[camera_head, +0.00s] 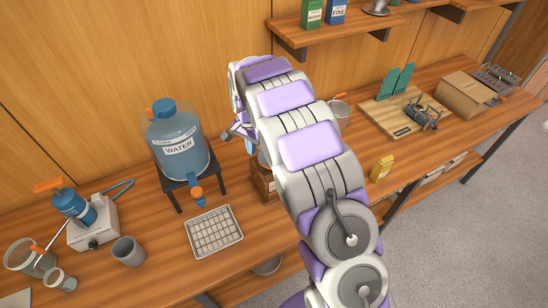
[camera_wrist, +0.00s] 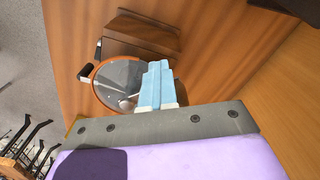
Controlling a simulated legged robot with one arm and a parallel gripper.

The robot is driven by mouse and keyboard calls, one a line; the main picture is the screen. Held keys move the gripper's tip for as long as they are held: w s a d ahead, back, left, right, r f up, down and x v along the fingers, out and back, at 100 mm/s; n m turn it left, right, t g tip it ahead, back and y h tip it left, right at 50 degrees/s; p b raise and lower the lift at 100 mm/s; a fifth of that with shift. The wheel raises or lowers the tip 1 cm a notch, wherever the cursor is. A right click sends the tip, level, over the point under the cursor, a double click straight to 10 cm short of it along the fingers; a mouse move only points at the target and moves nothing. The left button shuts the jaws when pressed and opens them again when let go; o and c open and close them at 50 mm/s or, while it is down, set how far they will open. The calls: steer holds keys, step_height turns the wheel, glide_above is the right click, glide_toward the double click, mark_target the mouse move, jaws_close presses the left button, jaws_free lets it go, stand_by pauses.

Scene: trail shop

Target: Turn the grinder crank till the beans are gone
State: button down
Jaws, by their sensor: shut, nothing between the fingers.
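The grinder (camera_head: 263,180) stands on the counter behind my arm, and only part of its wooden body shows in the head view. In the wrist view the grinder (camera_wrist: 140,38) has a brown wooden body and a round grey hopper (camera_wrist: 118,78) with a copper rim. The crank's black knob (camera_wrist: 86,72) sticks out at the hopper's left edge; I cannot make out all of the crank arm. No beans can be made out in the visible part of the hopper. My gripper (camera_wrist: 156,80), with light blue fingers, is shut and empty, in front of the hopper's right side and hiding part of it.
A water jug (camera_head: 180,150) on a black stand is left of the grinder, with a drip grid (camera_head: 214,231) in front. A grey cup (camera_head: 128,251) and a blue stove canister (camera_head: 72,205) are farther left. A yellow packet (camera_head: 381,168) and wooden board (camera_head: 405,113) are right of my arm.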

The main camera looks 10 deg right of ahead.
steer(key=shift+w, duration=0.1)
steer(key=shift+w+d+p, duration=0.3)
steer(key=shift+w+d, duration=0.05)
steer(key=shift+w, duration=0.55)
steer(key=shift+w+d+p, duration=0.25)
steer(key=shift+w+d, duration=0.05)
steer(key=shift+w, duration=0.55)
steer(key=c, duration=0.6)
jaws_free()
steer(key=shift+o, duration=0.2)
steer(key=shift+r, duration=0.15)
step_height(320, 180, up, 9)
steer(key=p, duration=0.2)
steer(key=shift+p, duration=0.3)
steer(key=shift+s, duration=0.15)
